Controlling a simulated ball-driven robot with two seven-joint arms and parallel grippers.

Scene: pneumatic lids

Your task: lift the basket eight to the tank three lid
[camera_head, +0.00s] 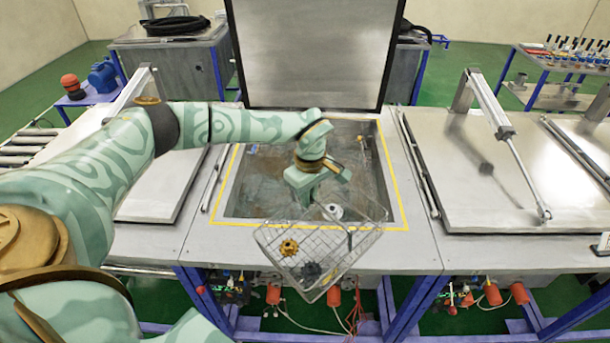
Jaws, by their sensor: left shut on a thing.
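A wire mesh basket (345,262) hangs from my left gripper (318,200), which is shut on it. The basket appears tilted and overlaps the front edge of the open tank (236,200) in the view. It holds a brass-coloured gear (289,247), a dark gear (311,271) and a pale round part (334,211). The tank's metal lid (315,50) stands upright behind the opening. The gripper's fingertips are hard to make out against the basket. My right gripper is not in view. No numbers are readable on the basket or the tank.
A closed lid (515,180) with a pneumatic cylinder (500,115) lies to the right. Another closed lid (150,185) lies to the left, partly behind my left arm. Yellow tape (388,170) borders the tank opening. Orange-capped fittings and hoses hang below the bench front.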

